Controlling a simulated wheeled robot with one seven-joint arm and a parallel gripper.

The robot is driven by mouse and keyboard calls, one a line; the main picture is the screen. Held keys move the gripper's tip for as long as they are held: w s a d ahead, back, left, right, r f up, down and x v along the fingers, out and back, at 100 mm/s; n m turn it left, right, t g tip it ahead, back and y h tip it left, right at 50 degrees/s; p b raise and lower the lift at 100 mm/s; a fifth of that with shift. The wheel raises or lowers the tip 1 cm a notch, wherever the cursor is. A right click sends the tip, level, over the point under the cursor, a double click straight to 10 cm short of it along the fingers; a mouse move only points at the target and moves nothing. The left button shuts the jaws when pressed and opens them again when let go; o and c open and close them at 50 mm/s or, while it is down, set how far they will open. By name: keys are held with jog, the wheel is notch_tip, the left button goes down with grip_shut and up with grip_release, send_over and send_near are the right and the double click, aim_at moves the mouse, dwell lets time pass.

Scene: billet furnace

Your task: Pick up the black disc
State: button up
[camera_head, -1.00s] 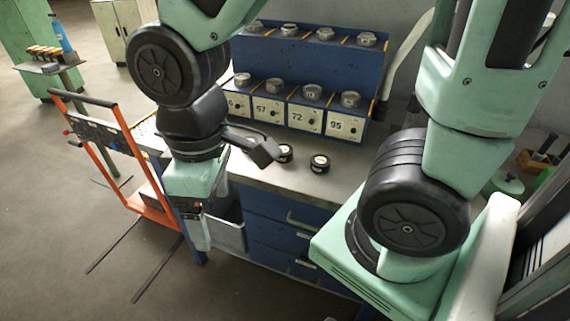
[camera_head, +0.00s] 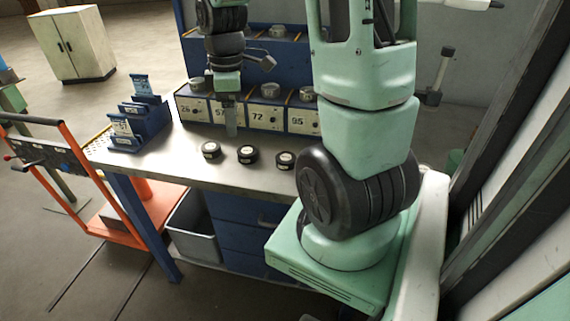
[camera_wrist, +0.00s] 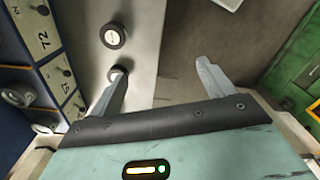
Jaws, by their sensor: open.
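Three black discs with pale labels lie in a row on the workbench in the head view: a left one (camera_head: 211,150), a middle one (camera_head: 248,154) and a right one (camera_head: 285,160). My gripper (camera_head: 231,130) points down above the bench, behind the gap between the left and middle discs, and in front of the numbered boxes. In the wrist view my gripper (camera_wrist: 162,68) is open with nothing between its fingers. One black disc (camera_wrist: 114,36) shows whole there, and another (camera_wrist: 118,70) is partly hidden by the left finger.
The grey workbench (camera_head: 165,168) has blue boxes (camera_head: 265,118) numbered 26 to 95 along its back, with metal pieces on top. A blue card holder (camera_head: 140,122) stands at its left end. An orange trolley (camera_head: 80,160) stands left of the bench, and a grey bin (camera_head: 193,228) is below.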

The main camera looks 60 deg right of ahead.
jog(key=s+d+f, duration=0.1)
jog(key=s+d, duration=0.2)
jog(key=d, duration=0.3)
jog(key=s+d, duration=0.3)
jog(key=d, duration=0.4)
send_over(286, 157)
jog(key=f, duration=1.2)
jog(key=shift+w+a+f, duration=0.15)
jog(key=shift+w+f, duration=0.1)
jog(key=shift+s+f+p, duration=0.15)
jog(key=shift+f+p, duration=0.1)
jog(key=shift+f, duration=1.1)
jog(key=shift+s+f+p, duration=0.1)
jog(key=shift+f+p, duration=0.15)
jog(key=shift+f, duration=1.05)
jog(key=shift+d, duration=0.2)
jog(key=c, duration=1.6)
jog(key=shift+o, duration=0.2)
jog(key=shift+r, duration=0.15)
